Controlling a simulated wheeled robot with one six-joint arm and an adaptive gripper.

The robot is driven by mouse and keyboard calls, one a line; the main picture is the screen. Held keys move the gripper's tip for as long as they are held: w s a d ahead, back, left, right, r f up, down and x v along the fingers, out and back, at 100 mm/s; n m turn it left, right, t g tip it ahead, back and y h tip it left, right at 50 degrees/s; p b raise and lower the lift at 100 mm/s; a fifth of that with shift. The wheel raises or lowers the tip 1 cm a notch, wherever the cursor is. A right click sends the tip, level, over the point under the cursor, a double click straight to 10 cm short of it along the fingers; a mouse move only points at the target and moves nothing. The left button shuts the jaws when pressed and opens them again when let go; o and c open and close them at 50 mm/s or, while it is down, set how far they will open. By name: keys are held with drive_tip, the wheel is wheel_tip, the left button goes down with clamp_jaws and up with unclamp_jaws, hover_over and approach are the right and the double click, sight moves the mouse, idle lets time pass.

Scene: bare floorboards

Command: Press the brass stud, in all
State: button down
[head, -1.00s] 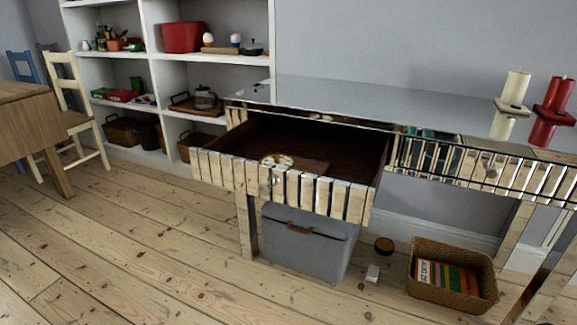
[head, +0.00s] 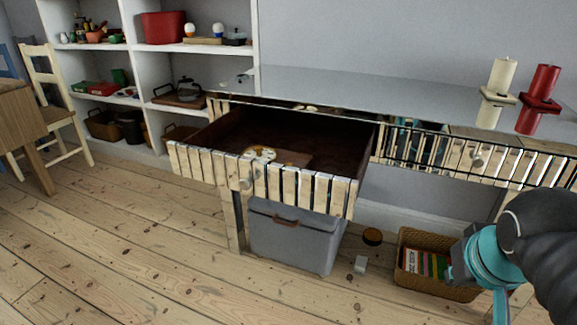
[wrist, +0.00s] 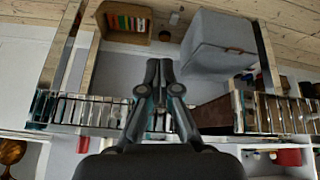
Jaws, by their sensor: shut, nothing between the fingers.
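I cannot clearly make out a brass stud in either view. In the head view, an open drawer (head: 300,190) of a mirrored table holds a round cream and yellowish piece (head: 259,153) beside a flat brown board (head: 292,158); their small details are too blurred to tell. My gripper (wrist: 158,65) shows in the wrist view with its fingers together and nothing between them. It is in front of the mirrored table front, which appears upside down there. The open drawer shows to the right of the fingers in that view. The fingers are outside the head view.
A cream candle (head: 500,76) and a red candle (head: 543,80) stand on the table top (head: 400,95). Below are a grey bin (head: 292,240), a basket of books (head: 440,285), a small white block (head: 361,264) and a round dark thing (head: 372,236). Floor in front is clear.

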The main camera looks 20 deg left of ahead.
drive_tip(key=w+a+r+n, duration=0.3)
drive_tip(key=w+a+r, duration=0.4)
drive_tip(key=w, duration=0.4)
drive_tip(key=w+a+r+n+t, duration=0.1)
drive_tip(key=w+a, duration=0.3)
drive_tip(key=a, duration=0.5)
drive_tip(key=w+a+r+n+t+y+b, duration=0.1)
drive_tip(key=w+a+r+n, duration=0.1)
drive_tip(key=a, duration=0.7)
drive_tip(key=w+a+r+n+t+b, duration=0.1)
drive_tip(key=w+a+n, duration=0.1)
drive_tip(key=w+a, duration=0.5)
drive_tip(key=a, duration=0.3)
drive_tip(key=shift+r+n, duration=0.4)
drive_tip(key=shift+d, duration=0.1)
wheel_tip(320, 180, down, 9)
drive_tip(key=b, duration=0.7)
drive_tip(key=shift+r+b, duration=0.1)
drive_tip(key=shift+b, duration=0.2)
drive_tip(key=shift+f, duration=0.4)
